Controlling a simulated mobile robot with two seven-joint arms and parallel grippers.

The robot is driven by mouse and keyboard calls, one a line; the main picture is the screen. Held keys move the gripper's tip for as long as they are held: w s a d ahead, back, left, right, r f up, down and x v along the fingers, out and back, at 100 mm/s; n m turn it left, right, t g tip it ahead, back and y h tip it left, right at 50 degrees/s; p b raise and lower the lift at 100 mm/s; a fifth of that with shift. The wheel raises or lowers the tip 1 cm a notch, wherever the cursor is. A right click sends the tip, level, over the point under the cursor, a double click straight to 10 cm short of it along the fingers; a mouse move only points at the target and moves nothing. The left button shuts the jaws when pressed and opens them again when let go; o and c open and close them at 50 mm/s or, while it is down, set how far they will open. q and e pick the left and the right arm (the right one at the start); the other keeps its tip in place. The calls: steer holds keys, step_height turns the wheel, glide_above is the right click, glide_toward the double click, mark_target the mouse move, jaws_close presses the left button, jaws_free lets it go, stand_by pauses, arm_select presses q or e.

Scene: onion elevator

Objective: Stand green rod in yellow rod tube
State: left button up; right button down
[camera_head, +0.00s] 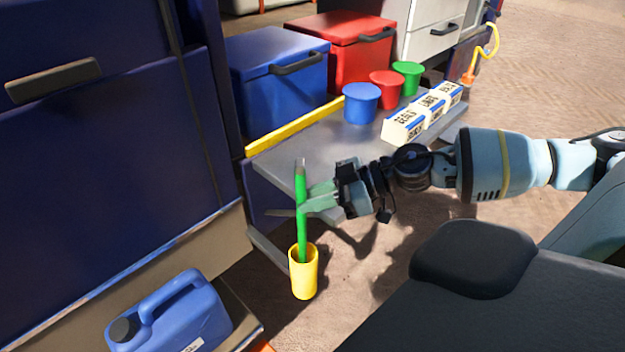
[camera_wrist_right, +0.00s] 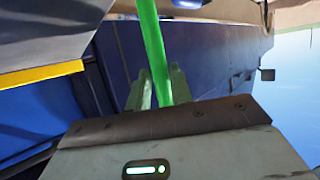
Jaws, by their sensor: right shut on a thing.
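The green rod (camera_head: 301,222) is upright with a slight tilt, and it has a grey tip at the top. My right gripper (camera_head: 306,203) is shut on the rod at about its middle. The rod also shows between the fingers in the right wrist view (camera_wrist_right: 153,45). The yellow rod tube (camera_head: 303,276) stands upright under the gripper, at the front corner of the grey bench. The rod's lower end is hidden at the tube's mouth; it looks to be inside, but its depth cannot be seen. My left gripper is not in view.
The grey bench (camera_head: 310,142) holds blue, red and green cups and labelled white boxes (camera_head: 424,112). Blue and red chests stand behind. A blue jerrycan (camera_head: 172,315) sits at lower left, near dark blue cabinets (camera_head: 100,150). The floor at right is open.

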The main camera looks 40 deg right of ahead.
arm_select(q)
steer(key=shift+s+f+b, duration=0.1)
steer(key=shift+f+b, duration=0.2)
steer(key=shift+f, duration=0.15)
arm_select(e)
steer(key=shift+f, duration=1.1)
steer(key=c, duration=1.2)
jaws_free()
steer(key=shift+o, duration=0.2)
steer(key=shift+f, duration=0.1)
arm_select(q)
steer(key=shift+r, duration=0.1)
arm_select(e)
steer(key=shift+s+d, duration=0.1)
arm_select(q)
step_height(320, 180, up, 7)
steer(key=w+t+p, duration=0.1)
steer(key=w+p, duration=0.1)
steer(key=p, duration=0.4)
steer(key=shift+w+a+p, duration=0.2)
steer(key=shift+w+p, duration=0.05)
steer(key=shift+p, duration=0.15)
arm_select(e)
steer(key=v, duration=0.7)
steer(key=shift+d+r, duration=0.2)
steer(key=shift+r, duration=0.05)
